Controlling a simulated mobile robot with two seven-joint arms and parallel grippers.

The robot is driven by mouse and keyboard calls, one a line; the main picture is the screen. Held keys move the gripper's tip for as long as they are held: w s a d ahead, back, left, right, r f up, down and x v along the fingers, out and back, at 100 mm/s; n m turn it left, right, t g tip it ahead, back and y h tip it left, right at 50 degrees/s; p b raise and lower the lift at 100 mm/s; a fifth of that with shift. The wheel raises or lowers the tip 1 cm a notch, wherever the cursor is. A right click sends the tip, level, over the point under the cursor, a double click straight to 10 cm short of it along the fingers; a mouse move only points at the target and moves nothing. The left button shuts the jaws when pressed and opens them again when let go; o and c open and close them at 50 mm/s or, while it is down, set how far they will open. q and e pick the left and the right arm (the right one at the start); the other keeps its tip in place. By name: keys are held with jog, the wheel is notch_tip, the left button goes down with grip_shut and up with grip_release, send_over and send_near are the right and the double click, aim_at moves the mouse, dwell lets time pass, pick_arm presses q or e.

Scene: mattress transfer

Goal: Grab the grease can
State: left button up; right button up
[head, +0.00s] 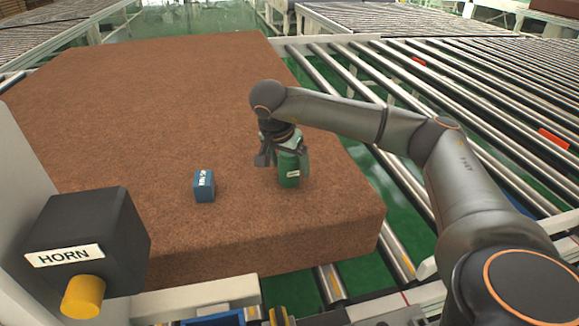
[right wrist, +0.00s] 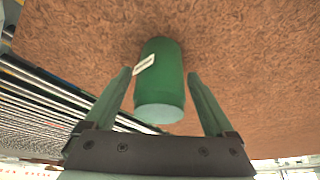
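The grease can is a green cylinder with a small white label. It stands on the brown mattress (head: 140,110) in the head view (head: 289,172), near the mattress's right front part. My right gripper (head: 277,158) is at the can's upper part. In the right wrist view the can (right wrist: 160,80) lies ahead of and between the two spread fingers of the right gripper (right wrist: 158,82). A gap shows on each side, so the fingers are open and not closed on it. My left gripper is not in view.
A small blue box (head: 204,186) stands on the mattress left of the can. A black horn box (head: 88,240) with a yellow button is at the front left. Roller conveyors (head: 470,100) run along the right. The mattress behind the can is clear.

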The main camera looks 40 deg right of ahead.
grip_shut()
dwell(0.5)
jog(key=shift+r, duration=0.1)
